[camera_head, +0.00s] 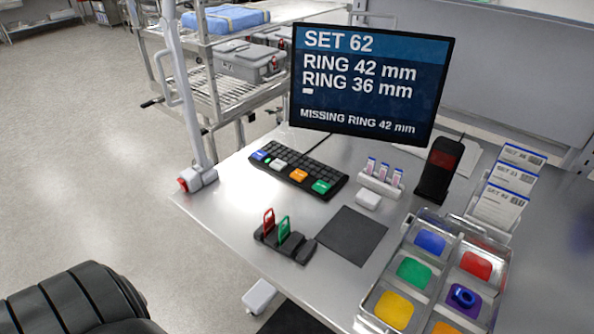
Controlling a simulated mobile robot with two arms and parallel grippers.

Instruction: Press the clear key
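A black keyboard (300,173) lies on the grey table below the monitor. It has several coloured keys along its front edge: a blue key (259,155), a small green key and a white key (278,164) near it, an orange key (298,175) and a larger green key (321,186). Their labels are too small to read, so I cannot tell which is the clear key. The monitor (370,80) reads SET 62, RING 42 mm, RING 36 mm and MISSING RING 42 mm. Neither of my grippers shows, and nothing touches the keyboard.
A black holder (287,243) with red and green tags stands in front of the keyboard. Right of it are a dark mat (351,235), a rack of small vials (381,181), a black scanner-like device (438,170), a tray with coloured compartments (403,253) and upright cards (508,187).

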